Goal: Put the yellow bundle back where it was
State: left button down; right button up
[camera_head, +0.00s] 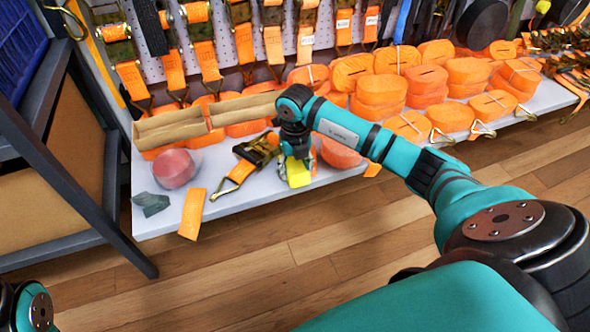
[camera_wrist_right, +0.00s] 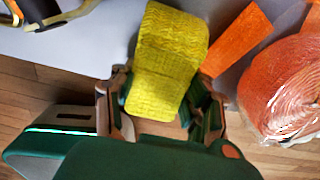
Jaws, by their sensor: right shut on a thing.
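The yellow bundle (camera_head: 299,178), a rolled textured strap, is at the front part of the white shelf in the head view. My right gripper (camera_head: 292,160) comes down over it and is shut on it. In the right wrist view the yellow bundle (camera_wrist_right: 168,60) lies between the two fingers of my right gripper (camera_wrist_right: 163,98), with its far end sticking out past them. Whether its underside touches the shelf cannot be told. My left gripper is not in view; only a bit of my left arm shows at the lower left.
The white shelf (camera_head: 235,190) holds several orange strap rolls (camera_head: 380,90), a ratchet strap (camera_head: 245,165), a reddish wrapped roll (camera_head: 174,168) and a cardboard tray (camera_head: 175,128). An orange roll (camera_wrist_right: 285,90) sits close right of the gripper. Straps hang behind.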

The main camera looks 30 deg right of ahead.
jog(key=shift+f, duration=0.15)
jog(key=o, duration=1.2)
jog(key=shift+c, duration=0.2)
